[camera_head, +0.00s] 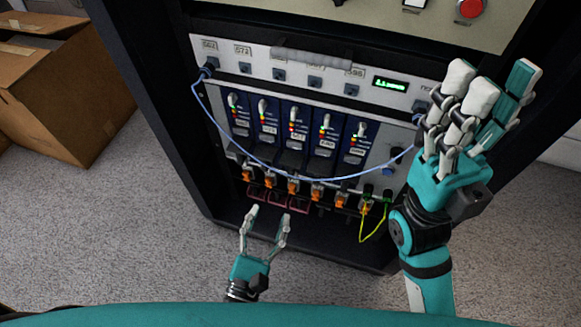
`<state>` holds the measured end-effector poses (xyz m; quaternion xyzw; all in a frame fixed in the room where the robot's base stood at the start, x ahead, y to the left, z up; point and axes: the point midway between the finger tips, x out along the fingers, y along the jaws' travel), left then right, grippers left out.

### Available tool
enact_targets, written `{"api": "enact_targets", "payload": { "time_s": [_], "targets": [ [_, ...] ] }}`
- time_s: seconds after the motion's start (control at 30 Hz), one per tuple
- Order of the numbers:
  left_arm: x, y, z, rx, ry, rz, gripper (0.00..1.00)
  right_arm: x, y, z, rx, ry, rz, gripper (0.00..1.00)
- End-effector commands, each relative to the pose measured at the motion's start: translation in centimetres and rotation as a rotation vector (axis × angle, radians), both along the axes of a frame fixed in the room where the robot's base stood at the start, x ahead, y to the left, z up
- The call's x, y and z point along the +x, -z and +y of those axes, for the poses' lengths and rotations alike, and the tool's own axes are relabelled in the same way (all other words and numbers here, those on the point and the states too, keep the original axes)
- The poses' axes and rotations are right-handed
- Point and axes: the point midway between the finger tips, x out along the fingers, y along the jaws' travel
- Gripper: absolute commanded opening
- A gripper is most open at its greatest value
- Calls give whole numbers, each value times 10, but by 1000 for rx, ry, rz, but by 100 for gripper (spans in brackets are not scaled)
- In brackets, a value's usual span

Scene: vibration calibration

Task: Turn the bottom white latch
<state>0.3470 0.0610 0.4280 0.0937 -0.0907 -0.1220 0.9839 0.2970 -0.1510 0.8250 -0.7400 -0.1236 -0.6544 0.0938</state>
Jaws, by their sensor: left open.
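The rack (210,145) holds a row of blue modules, each with a small white lever (325,122) near its top. Below them is a lower row of orange connectors (292,187) with small pale parts above. I cannot tell which small part is the bottom white latch. My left gripper (268,213) is open and empty, its two fingers pointing up just below the orange connectors and apart from each other. My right gripper (482,92) is raised in front of the rack's right side, fingers pointing up. It covers part of the panel's right end, and its opening is unclear.
A blue cable (290,177) droops across the modules from upper left to the right. Red loops (298,205) hang near my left gripper, and a yellow-green wire (375,234) hangs at lower right. A cardboard box (62,88) stands at left. Carpet lies in front.

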Motion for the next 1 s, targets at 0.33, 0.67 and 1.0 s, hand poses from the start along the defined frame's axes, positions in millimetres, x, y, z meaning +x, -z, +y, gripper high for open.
{"api": "enact_targets", "payload": {
  "time_s": [0.33, 0.67, 1.0],
  "targets": [
    [-25, 45, 1, -169, 13, 207, 48, -2, 5, -1, 2, -1, 24, 40],
    [43, 43, -17, -167, 13, 202, 48, 0, 3, 0, -1, -1, 3, 40],
    [107, 43, -35, -164, 15, 202, 48, 1, 0, 1, -3, 0, -17, 40]
  ]
}}
